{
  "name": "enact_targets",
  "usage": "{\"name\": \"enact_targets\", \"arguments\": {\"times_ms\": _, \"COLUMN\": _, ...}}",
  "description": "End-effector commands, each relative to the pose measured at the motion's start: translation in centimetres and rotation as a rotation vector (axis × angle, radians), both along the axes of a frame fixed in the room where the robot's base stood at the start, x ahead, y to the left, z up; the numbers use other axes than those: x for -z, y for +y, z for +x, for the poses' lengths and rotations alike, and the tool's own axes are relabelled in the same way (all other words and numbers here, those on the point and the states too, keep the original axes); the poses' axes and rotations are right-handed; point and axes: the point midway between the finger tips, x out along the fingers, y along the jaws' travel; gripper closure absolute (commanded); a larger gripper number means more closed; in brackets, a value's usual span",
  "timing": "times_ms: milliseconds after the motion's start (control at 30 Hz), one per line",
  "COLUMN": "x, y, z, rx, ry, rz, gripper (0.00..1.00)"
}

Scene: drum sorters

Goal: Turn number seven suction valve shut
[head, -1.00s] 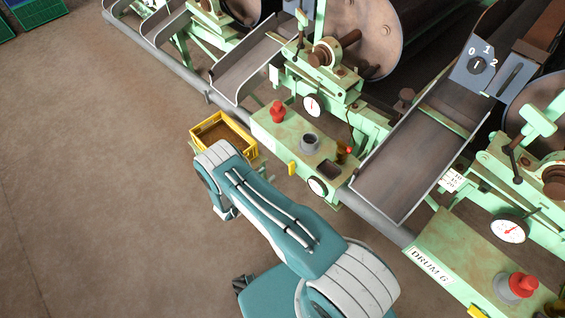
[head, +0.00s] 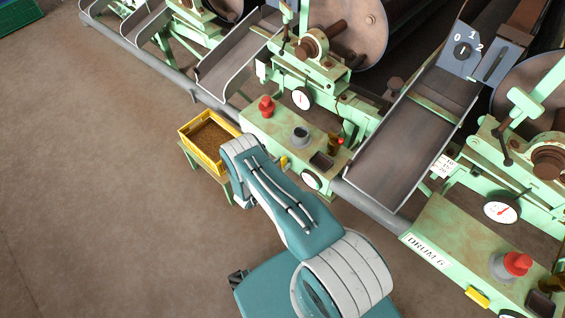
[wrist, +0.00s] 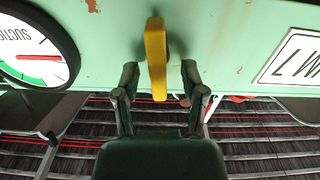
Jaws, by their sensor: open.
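The yellow suction valve handle (wrist: 157,58) is a flat bar on the pale green panel. It stands lengthwise up and down in the wrist view. My gripper (wrist: 159,70) is open, with one finger on each side of the bar and visible gaps on both sides. In the head view the handle (head: 284,163) shows on the front of the middle console (head: 290,133), just beyond my arm, which hides my gripper there. The suction gauge (wrist: 34,50) is left of the handle in the wrist view, and a partly cut-off label (wrist: 295,57) ending in 7 is at right.
A yellow crate (head: 187,135) on a green stand is close left of my arm. The console's red knob (head: 266,106) and grey chute (head: 400,150) lie beyond. The DRUM 6 console (head: 450,245), with its own yellow handle (head: 477,298), is at right. Open floor lies left.

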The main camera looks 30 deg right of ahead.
Motion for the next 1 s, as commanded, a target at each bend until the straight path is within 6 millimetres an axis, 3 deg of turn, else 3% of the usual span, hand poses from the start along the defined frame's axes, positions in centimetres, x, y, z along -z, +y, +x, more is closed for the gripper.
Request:
{"name": "enact_targets", "arguments": {"times_ms": 300, "x": 0.0, "y": -0.44, "z": 0.15, "rx": 0.0, "ry": 0.0, "rz": 0.0, "gripper": 0.46}}
{"name": "enact_targets", "arguments": {"times_ms": 367, "x": 0.0, "y": -0.43, "z": 0.14, "rx": 0.0, "ry": 0.0, "rz": 0.0, "gripper": 0.68}}
{"name": "enact_targets", "arguments": {"times_ms": 433, "x": 0.0, "y": -0.42, "z": 0.15, "rx": 0.0, "ry": 0.0, "rz": 0.0, "gripper": 0.99}}
{"name": "enact_targets", "arguments": {"times_ms": 1000, "x": -0.01, "y": -0.35, "z": 0.31, "rx": -0.002, "ry": 0.071, "rz": -0.024, "gripper": 1.0}}
